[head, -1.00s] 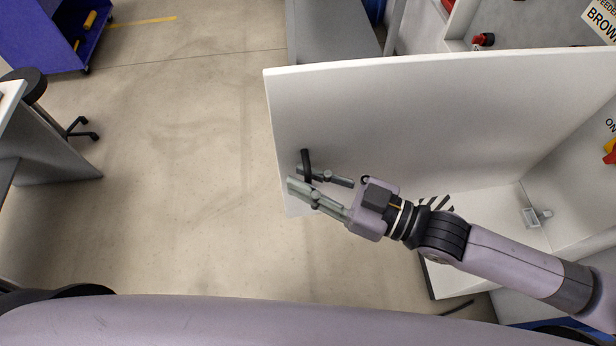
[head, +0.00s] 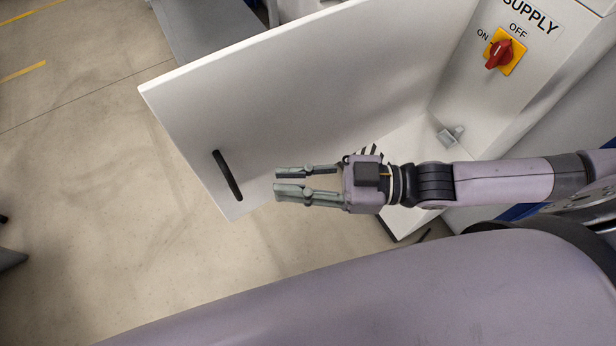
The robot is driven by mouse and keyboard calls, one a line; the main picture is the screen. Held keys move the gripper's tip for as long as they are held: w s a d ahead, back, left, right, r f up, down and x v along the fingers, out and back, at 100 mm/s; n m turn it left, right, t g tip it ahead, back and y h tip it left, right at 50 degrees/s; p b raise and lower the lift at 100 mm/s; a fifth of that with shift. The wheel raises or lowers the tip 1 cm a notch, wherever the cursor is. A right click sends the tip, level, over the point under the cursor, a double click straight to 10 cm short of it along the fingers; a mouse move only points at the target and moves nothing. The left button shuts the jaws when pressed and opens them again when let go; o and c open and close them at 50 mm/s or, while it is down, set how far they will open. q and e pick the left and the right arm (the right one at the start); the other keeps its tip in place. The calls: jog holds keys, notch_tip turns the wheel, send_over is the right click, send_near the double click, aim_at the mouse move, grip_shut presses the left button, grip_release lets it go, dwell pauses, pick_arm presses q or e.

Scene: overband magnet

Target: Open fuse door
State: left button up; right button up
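The fuse door (head: 300,95) is a large white panel, swung wide open from the cabinet at the right. Its black bar handle (head: 228,175) sits near the door's free edge. My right gripper (head: 277,182) comes in from the right, in front of the door's lower part. Its fingers are apart with nothing between them, and it is clear of the handle, to the right of it. My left gripper does not show.
The cabinet's side panel carries a red rotary switch (head: 499,54) on a yellow plate marked ON and OFF, under a SUPPLY label (head: 530,14). A small metal latch piece (head: 450,136) is inside the cabinet. A grey unit (head: 205,30) stands behind the door.

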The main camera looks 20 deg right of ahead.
jog(key=shift+v, duration=1.2)
